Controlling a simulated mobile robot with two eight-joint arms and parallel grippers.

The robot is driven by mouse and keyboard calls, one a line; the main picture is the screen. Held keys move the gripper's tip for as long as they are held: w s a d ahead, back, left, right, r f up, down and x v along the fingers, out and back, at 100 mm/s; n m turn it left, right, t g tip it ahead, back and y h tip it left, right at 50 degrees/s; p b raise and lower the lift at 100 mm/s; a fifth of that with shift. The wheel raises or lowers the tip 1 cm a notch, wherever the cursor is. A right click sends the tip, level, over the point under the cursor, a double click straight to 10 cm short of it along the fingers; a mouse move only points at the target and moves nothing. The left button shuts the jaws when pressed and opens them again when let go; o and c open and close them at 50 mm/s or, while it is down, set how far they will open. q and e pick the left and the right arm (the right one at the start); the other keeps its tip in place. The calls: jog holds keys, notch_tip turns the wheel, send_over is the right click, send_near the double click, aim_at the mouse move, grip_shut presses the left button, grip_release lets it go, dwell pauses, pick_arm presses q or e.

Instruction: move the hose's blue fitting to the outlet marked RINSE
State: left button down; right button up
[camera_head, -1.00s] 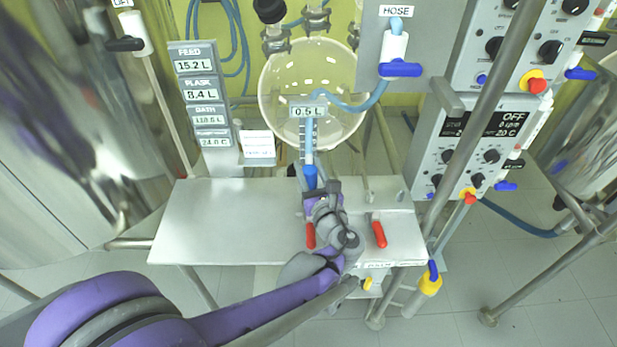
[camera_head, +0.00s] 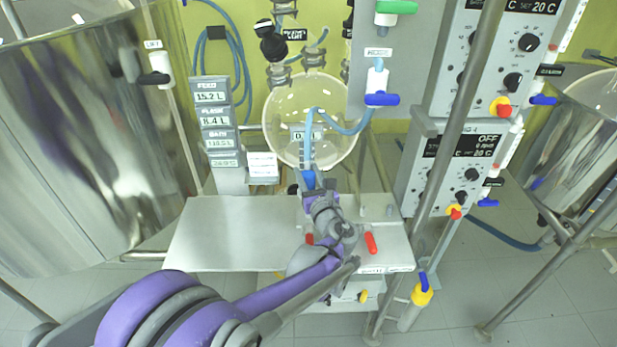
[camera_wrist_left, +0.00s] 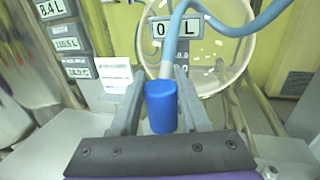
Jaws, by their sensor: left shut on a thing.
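My left gripper (camera_head: 309,184) is shut on the blue fitting (camera_head: 309,179) at the end of the pale blue hose (camera_head: 342,129). In the left wrist view the blue fitting (camera_wrist_left: 161,108) stands upright between the two grey fingers (camera_wrist_left: 160,76), with the hose (camera_wrist_left: 172,40) rising from its top. The fitting is over the back edge of the steel bench (camera_head: 225,235), in front of the round glass flask. My right gripper is not in view.
Two red handles (camera_head: 371,243) sit on the bench's right part, one partly behind my left arm. The glass flask (camera_head: 285,110) and display stack (camera_head: 216,125) stand behind. A steel post (camera_head: 440,160) and control boxes (camera_head: 465,165) are at right. The bench's left half is clear.

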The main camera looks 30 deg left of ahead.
pick_arm(q)
jog(key=shift+w+a+r+p, duration=0.1)
jog(key=shift+w+r+p, duration=0.1)
jog(key=shift+r+p, duration=1.2)
jog(key=shift+r, duration=0.45)
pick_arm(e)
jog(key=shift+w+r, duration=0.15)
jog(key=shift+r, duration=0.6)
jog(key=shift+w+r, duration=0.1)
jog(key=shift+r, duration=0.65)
